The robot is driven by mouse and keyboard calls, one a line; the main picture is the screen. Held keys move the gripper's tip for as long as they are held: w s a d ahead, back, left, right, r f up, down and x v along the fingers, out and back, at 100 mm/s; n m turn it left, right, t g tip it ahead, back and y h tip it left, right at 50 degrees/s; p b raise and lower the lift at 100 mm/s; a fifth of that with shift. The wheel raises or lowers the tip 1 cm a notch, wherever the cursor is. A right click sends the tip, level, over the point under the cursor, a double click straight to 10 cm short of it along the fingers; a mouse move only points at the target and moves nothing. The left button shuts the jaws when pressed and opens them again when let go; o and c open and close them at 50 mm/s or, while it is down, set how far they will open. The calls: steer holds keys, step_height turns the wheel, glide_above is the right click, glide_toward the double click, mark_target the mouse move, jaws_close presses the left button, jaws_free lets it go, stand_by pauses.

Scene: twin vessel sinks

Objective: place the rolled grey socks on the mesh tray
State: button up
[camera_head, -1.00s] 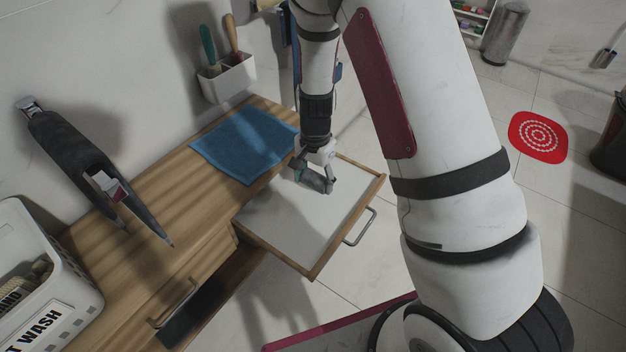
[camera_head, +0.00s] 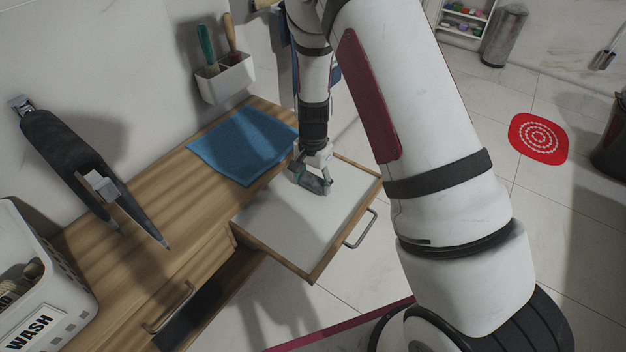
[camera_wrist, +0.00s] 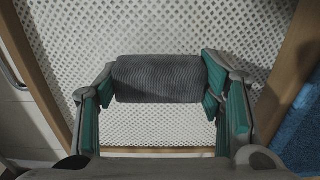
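The rolled grey socks (camera_wrist: 160,78), a dark ribbed roll, lie crosswise between my gripper's fingertips in the wrist view. The green-padded fingers of my gripper (camera_head: 314,181) press against both ends of the roll. The mesh tray (camera_wrist: 150,32) is the white perforated bottom of a wood-framed, pulled-out drawer. It also shows in the head view (camera_head: 285,218), directly under my gripper. The socks are over the mesh, close to it; whether they touch it I cannot tell. In the head view the socks are hard to tell from the fingers.
The drawer's wooden rim surrounds the mesh, with a metal handle (camera_head: 361,229) in front. A blue towel (camera_head: 243,145) lies on the wooden counter (camera_head: 165,226) behind it. A white laundry basket (camera_head: 62,285) stands at the left. The mesh around the socks is clear.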

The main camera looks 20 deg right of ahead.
steer(key=o, duration=0.4)
step_height(320, 180, up, 13)
steer(key=p, duration=0.3)
step_height(320, 180, up, 11)
steer(key=n+y, duration=0.1)
steer(key=n, duration=0.2)
glide_above(313, 178)
steer(key=s, duration=0.6)
steer(key=s+r+n, duration=0.2)
steer(key=s+r, duration=0.4)
steer(key=s, duration=0.3)
steer(key=s+r+n, duration=0.3)
steer(key=s+r, duration=0.2)
steer(key=s, duration=0.4)
steer(key=s+n, duration=0.1)
steer(key=s, duration=0.2)
steer(key=s+n, duration=0.1)
steer(key=s, duration=0.3)
steer(key=s+d+t+h, duration=0.1)
steer(key=s, duration=0.3)
steer(key=shift+r+n, duration=0.4)
